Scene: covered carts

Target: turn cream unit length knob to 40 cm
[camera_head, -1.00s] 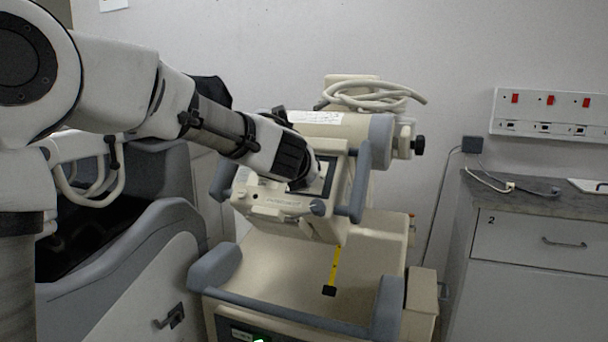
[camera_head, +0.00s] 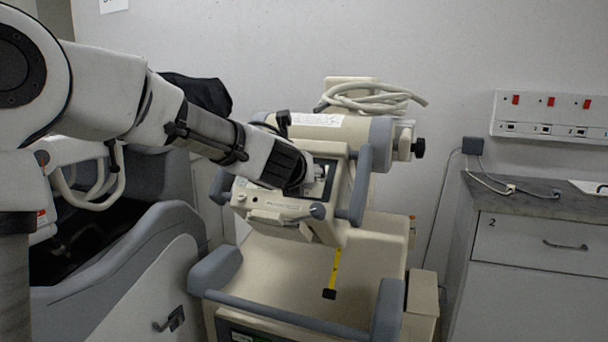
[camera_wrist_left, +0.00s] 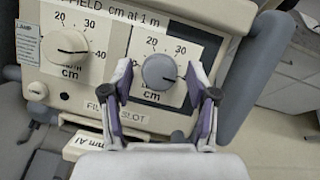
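The cream unit's control panel (camera_head: 272,200) faces my left gripper, and it shows close up in the left wrist view (camera_wrist_left: 113,72). A grey round knob (camera_wrist_left: 159,72) sits over a white dial with 20 and 30 readable. My left gripper (camera_wrist_left: 160,88) is open, with one finger on each side of this knob and small gaps apparent. A second, pale knob (camera_wrist_left: 65,46) sits to its left, its dark pointer towards 40. The dial names are partly hidden, so I cannot tell which is length. In the head view my left gripper (camera_head: 308,178) covers the knobs.
Grey handles (camera_head: 362,187) flank the panel. A coiled pale cable (camera_head: 370,97) lies on top of the unit. A yellow tape (camera_head: 335,265) hangs below the panel. A grey-and-white cart (camera_head: 150,245) stands at the left, and a drawer cabinet (camera_head: 530,240) at the right.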

